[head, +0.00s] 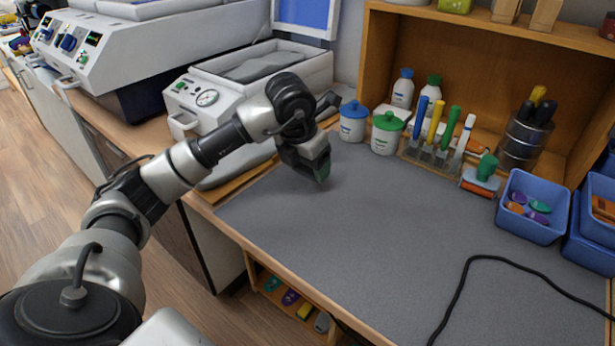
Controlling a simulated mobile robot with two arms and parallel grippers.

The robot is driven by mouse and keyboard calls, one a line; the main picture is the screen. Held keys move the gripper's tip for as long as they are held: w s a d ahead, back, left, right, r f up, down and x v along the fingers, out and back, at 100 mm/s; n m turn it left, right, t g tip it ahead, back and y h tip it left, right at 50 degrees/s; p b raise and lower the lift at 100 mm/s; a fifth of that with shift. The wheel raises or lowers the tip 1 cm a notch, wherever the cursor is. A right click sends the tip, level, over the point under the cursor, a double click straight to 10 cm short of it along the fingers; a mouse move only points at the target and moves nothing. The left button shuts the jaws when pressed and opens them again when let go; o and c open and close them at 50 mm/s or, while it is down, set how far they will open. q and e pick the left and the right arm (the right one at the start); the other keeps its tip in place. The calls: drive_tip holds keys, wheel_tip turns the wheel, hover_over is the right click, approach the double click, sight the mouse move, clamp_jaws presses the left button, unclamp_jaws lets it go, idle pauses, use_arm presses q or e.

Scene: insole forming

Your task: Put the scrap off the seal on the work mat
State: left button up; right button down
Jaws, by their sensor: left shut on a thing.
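The gripper points down over the back left part of the grey work mat (400,235). I cannot tell whether the scrap touches the mat. The white press with a round gauge (207,97) stands behind and left of the gripper, its lid raised. My left arm hides part of the press front, and I cannot make out its seal. My right gripper is not in view.
A blue-lidded jar (353,123) and a green-lidded jar (387,134) stand close to the right of the gripper. Pens in a rack (428,152), a roller (481,178) and blue bins (531,207) line the back right. A black cable (470,275) crosses the front right; the mat's middle is clear.

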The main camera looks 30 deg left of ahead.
sight(306, 176)
use_arm(q)
wheel_tip(306, 176, down, 4)
drive_tip(key=shift+f, duration=0.1)
idle(0.4)
drive_tip(key=shift+f, duration=0.3)
drive_tip(key=o, duration=0.9)
drive_tip(key=shift+d, duration=0.2)
drive_tip(key=shift+o, duration=0.2)
drive_tip(key=shift+a, duration=0.1)
